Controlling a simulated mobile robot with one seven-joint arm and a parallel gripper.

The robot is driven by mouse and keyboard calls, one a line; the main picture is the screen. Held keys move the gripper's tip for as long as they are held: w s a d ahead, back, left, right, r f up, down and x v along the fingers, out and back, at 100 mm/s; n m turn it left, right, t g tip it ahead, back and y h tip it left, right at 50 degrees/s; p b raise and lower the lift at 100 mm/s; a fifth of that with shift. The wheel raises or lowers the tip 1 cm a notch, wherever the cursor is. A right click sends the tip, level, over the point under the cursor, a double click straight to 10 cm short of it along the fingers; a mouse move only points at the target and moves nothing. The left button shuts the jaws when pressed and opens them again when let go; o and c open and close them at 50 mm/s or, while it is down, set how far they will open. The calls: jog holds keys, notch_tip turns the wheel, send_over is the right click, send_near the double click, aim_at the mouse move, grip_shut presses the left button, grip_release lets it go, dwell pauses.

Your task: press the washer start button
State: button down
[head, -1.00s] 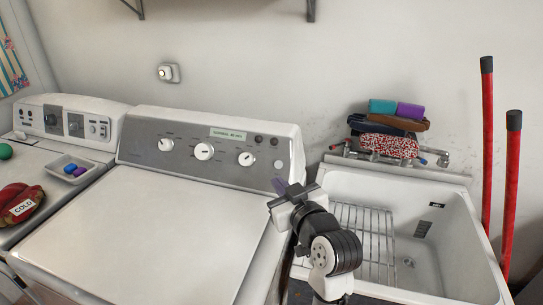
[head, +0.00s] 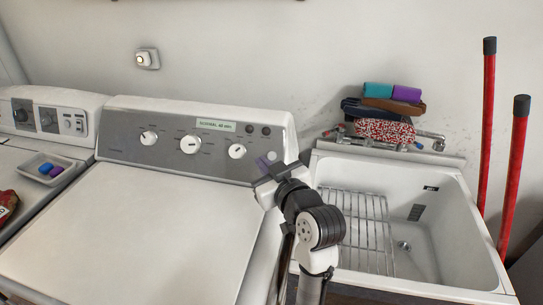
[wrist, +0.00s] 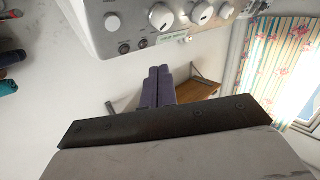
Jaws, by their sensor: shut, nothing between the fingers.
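The washer (head: 130,225) is the white top-loader in the middle of the head view, with a grey control panel (head: 170,160). The panel carries three white knobs, a green label and two small dark round buttons (head: 265,130). A pale round button (head: 271,156) sits at its lower right corner, partly behind my fingers; it also shows clear in the wrist view (wrist: 112,22). I cannot read which one is the start button. My gripper (head: 264,164) is shut and empty, in front of the panel's right end. Its purple fingers (wrist: 158,72) are together. I cannot tell whether they touch.
A utility sink (head: 440,230) with a wire rack (head: 360,225) stands right of the washer. Folded cloths (head: 385,125) lie behind it. Two red handles (head: 486,120) stand at far right. A second machine with a tray (head: 48,170) is at left.

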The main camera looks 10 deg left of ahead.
aim_at(273, 160)
jog(key=w+f+b, duration=0.3)
jog(key=w+f, duration=0.1)
jog(key=w, duration=0.3)
jog(key=shift+w+f, duration=0.15)
jog(key=shift+w, duration=0.05)
jog(key=shift+w+f+b, duration=0.1)
jog(key=shift+b, duration=0.25)
dwell(1.7)
jog(key=shift+w+f, duration=0.15)
jog(key=shift+w, duration=0.15)
jog(key=shift+w+f+b, duration=0.2)
jog(key=shift+w+b, duration=0.1)
jog(key=shift+w, duration=0.05)
dwell(0.7)
jog(key=shift+s, duration=0.1)
jog(key=shift+s+r+p, duration=0.3)
jog(key=shift+s+r, duration=0.15)
jog(key=shift+s, duration=0.2)
jog(key=shift+s+r+p, duration=0.3)
jog(key=shift+s+r, duration=0.1)
jog(key=shift+s, duration=0.3)
jog(key=shift+s+r+p, duration=0.35)
jog(key=shift+s+r, duration=0.1)
jog(key=shift+s, duration=0.3)
jog(key=shift+s+r+p, duration=0.3)
jog(key=shift+s+r, duration=0.1)
jog(key=shift+s, duration=0.3)
